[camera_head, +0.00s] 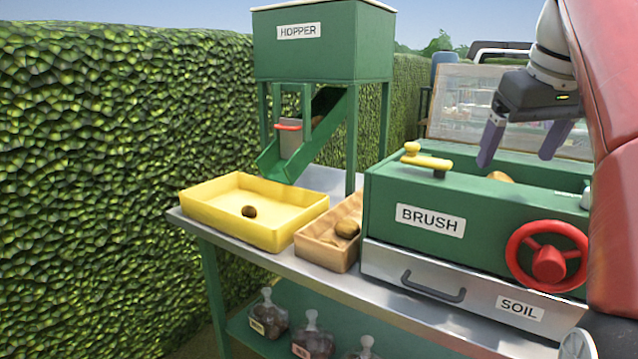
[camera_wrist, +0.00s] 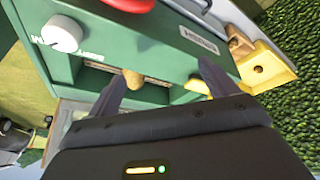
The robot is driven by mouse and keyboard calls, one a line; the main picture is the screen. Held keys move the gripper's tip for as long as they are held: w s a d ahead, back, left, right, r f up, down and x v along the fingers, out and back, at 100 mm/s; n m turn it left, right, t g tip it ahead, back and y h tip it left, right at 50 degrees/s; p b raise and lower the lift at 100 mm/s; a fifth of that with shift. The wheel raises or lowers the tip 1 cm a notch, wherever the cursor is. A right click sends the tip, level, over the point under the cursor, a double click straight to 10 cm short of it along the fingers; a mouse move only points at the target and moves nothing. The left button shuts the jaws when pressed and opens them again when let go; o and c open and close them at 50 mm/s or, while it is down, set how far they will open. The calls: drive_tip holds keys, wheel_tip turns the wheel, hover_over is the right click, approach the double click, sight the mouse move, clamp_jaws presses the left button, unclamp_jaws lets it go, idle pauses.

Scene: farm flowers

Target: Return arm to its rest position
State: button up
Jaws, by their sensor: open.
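My gripper (camera_head: 522,152) is at the right of the head view, above the open top of the green brush box (camera_head: 385,208). Its two dark fingers are apart, with nothing between them. The fingers also show in the wrist view (camera_wrist: 165,88), pointing toward the green box. A brown potato-like bulb (camera_head: 500,177) shows inside the box, partly hidden by its front wall. In the wrist view the bulb (camera_wrist: 133,79) appears between the fingers but beyond them. I cannot tell the exact gap.
A red handwheel (camera_head: 547,257) and yellow handle (camera_head: 427,160) stick out from the box. A soil drawer (camera_head: 400,294) is below. A yellow tray (camera_head: 205,212) and wooden crate (camera_head: 318,256), each with brown lumps, stand left, near the green hopper (camera_head: 340,45). A hedge (camera_head: 110,150) borders the bench.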

drive_tip(key=s+a+f, duration=0.4)
drive_tip(key=s+f, duration=0.1)
drive_tip(key=f, duration=0.5)
drive_tip(key=s+a+f+m, duration=0.1)
drive_tip(key=s+a+f, duration=0.3)
drive_tip(key=f, duration=0.7)
drive_tip(key=s+a+f+t, duration=0.1)
drive_tip(key=s+a+f, duration=0.3)
drive_tip(key=s+f, duration=0.3)
wheel_tip(320, 180, down, 4)
drive_tip(key=shift+a+f+m, duration=0.15)
drive_tip(key=shift+a+m, duration=0.15)
drive_tip(key=shift+c, duration=0.3)
